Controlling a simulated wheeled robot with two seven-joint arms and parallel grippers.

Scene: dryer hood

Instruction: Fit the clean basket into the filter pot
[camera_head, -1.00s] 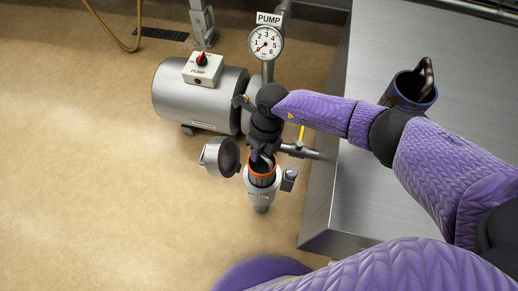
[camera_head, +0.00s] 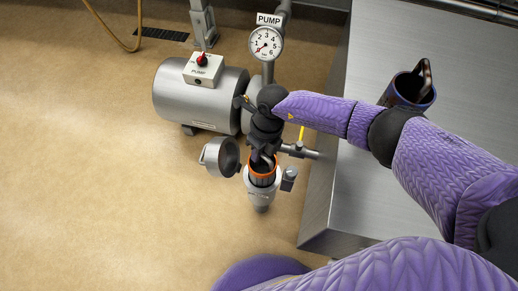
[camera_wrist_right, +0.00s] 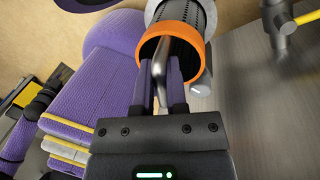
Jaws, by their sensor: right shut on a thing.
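The clean basket (camera_head: 263,179) has an orange rim, a perforated grey wall and a metal handle. My right gripper (camera_head: 265,145) is shut on that handle, directly above the basket. In the right wrist view the fingers (camera_wrist_right: 165,82) pinch the handle, and the orange rim (camera_wrist_right: 205,57) surrounds its far end. The grey filter pot (camera_head: 262,197) stands right below. The basket's lower part appears to be inside the pot's mouth, with the orange rim above it; the exact depth is hidden. The pot's round lid (camera_head: 221,157) hangs open at its left. My left gripper is not in view.
The pump (camera_head: 200,100), gauge (camera_head: 266,44) and a yellow-handled valve (camera_head: 301,133) are close to the pot. The floor at left is clear.

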